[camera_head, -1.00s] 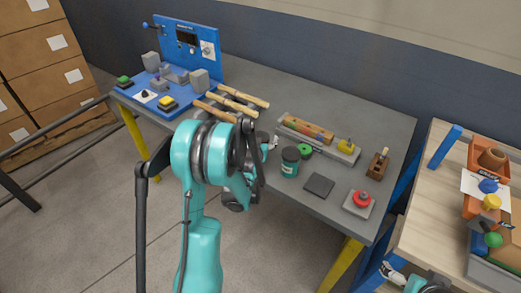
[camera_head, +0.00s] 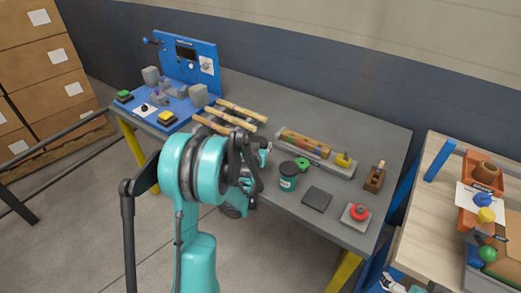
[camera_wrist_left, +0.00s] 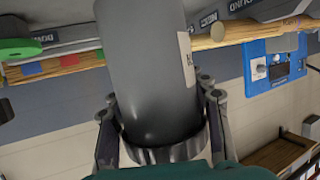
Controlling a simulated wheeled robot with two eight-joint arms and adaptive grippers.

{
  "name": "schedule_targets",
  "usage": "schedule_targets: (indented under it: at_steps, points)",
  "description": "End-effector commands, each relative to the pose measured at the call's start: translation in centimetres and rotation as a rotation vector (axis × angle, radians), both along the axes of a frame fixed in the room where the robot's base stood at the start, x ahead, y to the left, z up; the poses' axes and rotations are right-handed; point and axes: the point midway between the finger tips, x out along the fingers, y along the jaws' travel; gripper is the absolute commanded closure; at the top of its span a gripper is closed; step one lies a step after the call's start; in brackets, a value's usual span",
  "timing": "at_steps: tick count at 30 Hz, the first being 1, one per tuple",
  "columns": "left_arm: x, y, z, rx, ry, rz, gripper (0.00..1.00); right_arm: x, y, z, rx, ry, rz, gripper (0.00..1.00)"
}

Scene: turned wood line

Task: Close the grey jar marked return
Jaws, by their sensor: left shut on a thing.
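A grey jar (camera_wrist_left: 150,60) with a pale label near its right edge fills the middle of the left wrist view, which looks upside down. A darker band circles its end nearest the camera; I cannot tell whether this is a lid or how it sits. My left gripper (camera_wrist_left: 162,112) is shut on the grey jar, one finger on each side. In the head view my own left arm hides most of this gripper and the jar. The word on the label is not readable. My right gripper (camera_head: 388,283) barely shows at the bottom edge, and its jaws are unclear.
A teal jar with a dark lid (camera_head: 288,178) stands right of my left gripper, with a green piece (camera_head: 302,163) close by. A dark square pad (camera_head: 317,199), a red button (camera_head: 359,212) and a tray (camera_head: 331,163) lie further right. Wooden sticks (camera_head: 237,115) lie behind.

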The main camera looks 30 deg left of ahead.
Motion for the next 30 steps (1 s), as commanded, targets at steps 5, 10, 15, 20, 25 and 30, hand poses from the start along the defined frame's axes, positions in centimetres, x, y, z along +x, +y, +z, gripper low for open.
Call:
schedule_targets:
  at_steps: [5,10,15,20,25,30]
  points:
    - [0.0,0.0,3.8,0.0,0.0,0.0,0.97,0.0,0.0,1.8,0.0,0.0,0.0,0.0]
    - [0.0,0.0,5.2,0.0,0.0,0.0,0.98,0.0,0.0,2.3,0.0,0.0,0.0,0.0]
    - [0.0,0.0,5.3,0.0,0.0,0.0,0.98,0.0,0.0,2.2,0.0,0.0,0.0,0.0]
    - [0.0,0.0,5.3,0.0,0.0,0.0,0.99,0.0,0.0,2.2,0.0,0.0,0.0,0.0]
    - [0.0,0.0,5.3,0.0,0.0,0.0,0.97,0.0,0.0,2.2,0.0,0.0,0.0,0.0]
    - [0.0,0.0,5.3,0.0,0.0,0.0,1.0,0.0,0.0,2.2,0.0,0.0,0.0,0.0]
